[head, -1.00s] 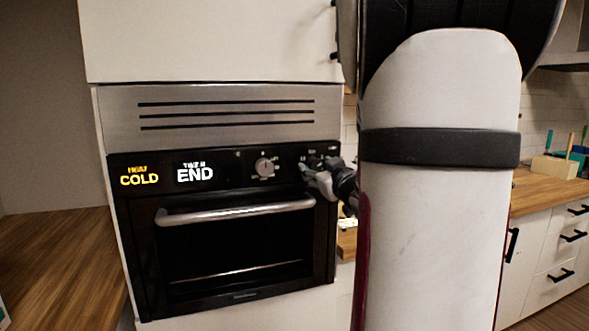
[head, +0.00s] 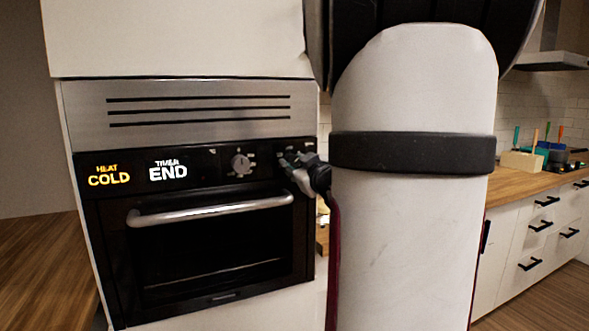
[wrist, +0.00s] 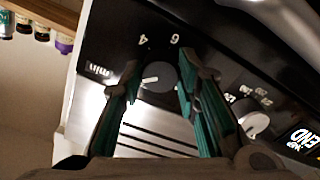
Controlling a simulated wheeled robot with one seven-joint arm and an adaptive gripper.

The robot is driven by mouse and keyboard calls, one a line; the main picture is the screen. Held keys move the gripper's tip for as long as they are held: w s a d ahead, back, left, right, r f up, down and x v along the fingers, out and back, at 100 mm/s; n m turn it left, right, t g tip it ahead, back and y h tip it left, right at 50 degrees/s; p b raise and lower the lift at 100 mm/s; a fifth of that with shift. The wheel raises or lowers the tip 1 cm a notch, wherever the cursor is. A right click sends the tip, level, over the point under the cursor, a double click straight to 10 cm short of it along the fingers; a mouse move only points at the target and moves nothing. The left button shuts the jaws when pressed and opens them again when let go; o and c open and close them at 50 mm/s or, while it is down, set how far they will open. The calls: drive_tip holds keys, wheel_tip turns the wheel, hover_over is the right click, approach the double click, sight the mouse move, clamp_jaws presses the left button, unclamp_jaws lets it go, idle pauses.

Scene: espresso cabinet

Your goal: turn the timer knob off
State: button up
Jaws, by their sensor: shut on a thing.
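The timer knob (wrist: 158,92) is a dark round dial with a white pointer line, on the black oven panel with the numbers 4 and 6 and a small "min" mark near it. In the wrist view my gripper (wrist: 160,74) has its teal-padded fingers on either side of it, shut on it. In the head view my gripper (head: 294,172) is at the right end of the panel and hides this knob. The timer display (head: 168,170) reads END. The heat display (head: 109,177) reads COLD.
A second knob (head: 240,164), with a light face, is left of my gripper; it also shows in the wrist view (wrist: 255,123). The oven handle (head: 210,211) runs below the panel. A wooden counter (head: 520,182) is to the right.

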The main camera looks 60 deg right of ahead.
drive_tip(key=n+b, duration=0.4)
drive_tip(key=shift+f+n, duration=0.1)
drive_tip(key=shift+n, duration=0.2)
drive_tip(key=n+b, duration=0.4)
drive_tip(key=n, duration=0.1)
drive_tip(key=shift+n+b, duration=0.3)
drive_tip(key=o, duration=1.2)
drive_tip(key=v, duration=1.2)
